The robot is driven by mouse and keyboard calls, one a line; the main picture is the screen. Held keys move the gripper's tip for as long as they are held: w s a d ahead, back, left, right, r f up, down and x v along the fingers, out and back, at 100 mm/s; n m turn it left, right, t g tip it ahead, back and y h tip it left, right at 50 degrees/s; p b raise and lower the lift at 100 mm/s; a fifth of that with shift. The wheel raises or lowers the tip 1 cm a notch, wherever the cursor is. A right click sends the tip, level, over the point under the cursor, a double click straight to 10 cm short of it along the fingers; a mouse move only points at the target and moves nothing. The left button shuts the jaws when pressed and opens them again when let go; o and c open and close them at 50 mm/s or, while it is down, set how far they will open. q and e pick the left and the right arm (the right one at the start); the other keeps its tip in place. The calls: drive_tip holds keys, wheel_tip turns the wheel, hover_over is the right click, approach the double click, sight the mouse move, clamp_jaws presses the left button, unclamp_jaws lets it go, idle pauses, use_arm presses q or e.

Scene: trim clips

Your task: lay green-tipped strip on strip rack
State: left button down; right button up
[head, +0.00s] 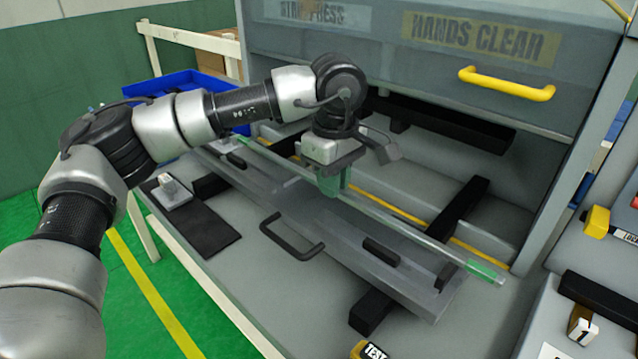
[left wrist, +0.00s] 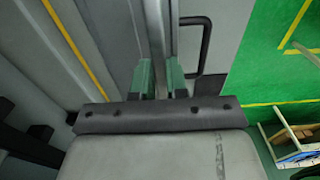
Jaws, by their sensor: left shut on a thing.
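The green-tipped strip (head: 420,233) is long, thin and pale, with a green end (head: 483,268) at the lower right. It slants over the grey press bed, its far end toward the upper left. My left gripper (head: 333,184) has green fingers and is shut on the strip near its middle. In the left wrist view the strip (left wrist: 156,35) runs up between the two green fingers (left wrist: 160,82). I cannot tell whether the strip touches the grey fixture (head: 290,205) under it. I cannot pick out the strip rack with certainty. My right gripper is out of view.
The press hood with a yellow handle (head: 507,84) overhangs the bed behind my gripper. A black handle (head: 292,238) stands up from the fixture's front. A blue bin (head: 160,84) is at the back left. A cream rail (head: 185,37) stands behind it.

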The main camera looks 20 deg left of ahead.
use_arm(q)
drive_tip(key=shift+s+d+r, duration=0.2)
drive_tip(key=shift+s+d, duration=0.05)
drive_tip(key=shift+s, duration=0.1)
drive_tip(key=s+a+b, duration=0.2)
drive_tip(key=s+a, duration=0.1)
drive_tip(key=s, duration=0.8)
drive_tip(key=s+a+b, duration=0.3)
drive_tip(key=s+a, duration=0.1)
drive_tip(key=s, duration=0.7)
drive_tip(key=shift+s+a+r+b, duration=0.15)
drive_tip(key=shift+s+a+b, duration=0.15)
